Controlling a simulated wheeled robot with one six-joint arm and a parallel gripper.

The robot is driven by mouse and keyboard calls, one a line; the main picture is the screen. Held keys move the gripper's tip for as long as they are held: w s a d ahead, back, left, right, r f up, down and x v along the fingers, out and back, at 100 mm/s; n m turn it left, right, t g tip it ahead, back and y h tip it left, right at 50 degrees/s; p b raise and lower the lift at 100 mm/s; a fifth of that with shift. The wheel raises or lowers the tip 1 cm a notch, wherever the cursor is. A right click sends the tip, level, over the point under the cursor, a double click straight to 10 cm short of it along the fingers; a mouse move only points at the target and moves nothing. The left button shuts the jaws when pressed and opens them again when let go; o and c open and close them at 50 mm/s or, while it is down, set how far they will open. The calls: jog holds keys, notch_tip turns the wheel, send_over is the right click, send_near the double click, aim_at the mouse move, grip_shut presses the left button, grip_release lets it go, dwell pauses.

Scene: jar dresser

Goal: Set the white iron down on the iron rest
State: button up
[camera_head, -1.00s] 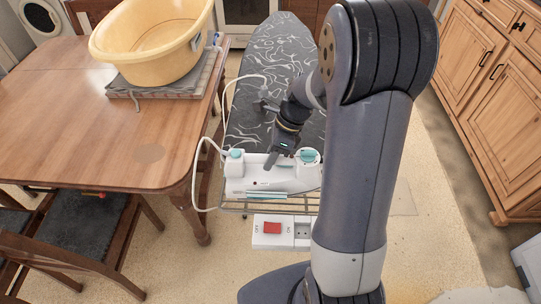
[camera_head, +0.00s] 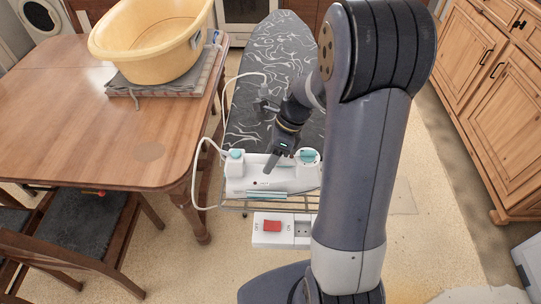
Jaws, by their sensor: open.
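The white iron (camera_head: 270,184) lies at the near end of the ironing board, over the wire iron rest (camera_head: 240,203). Its teal parts face up and a white cord runs from its left side. My gripper (camera_head: 272,164) is just above the iron, pointing down, with its jaws open. The fingertips are very close to the iron; I cannot tell whether they touch it. My arm hides part of the board and the right side of the iron.
The ironing board (camera_head: 275,60) has a dark patterned cover. A wooden table (camera_head: 90,130) with a yellow tub (camera_head: 150,45) stands to the left. A socket box with a red switch (camera_head: 272,226) is at the near end. Wooden cabinets (camera_head: 500,100) stand to the right.

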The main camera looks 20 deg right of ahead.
jog(key=v, duration=1)
jog(key=shift+d+r, duration=0.2)
jog(key=shift+r, duration=0.15)
jog(key=shift+w, duration=0.1)
jog(key=x, duration=1)
jog(key=shift+a+f, duration=0.2)
jog(key=shift+f, duration=0.15)
jog(key=shift+r, duration=0.4)
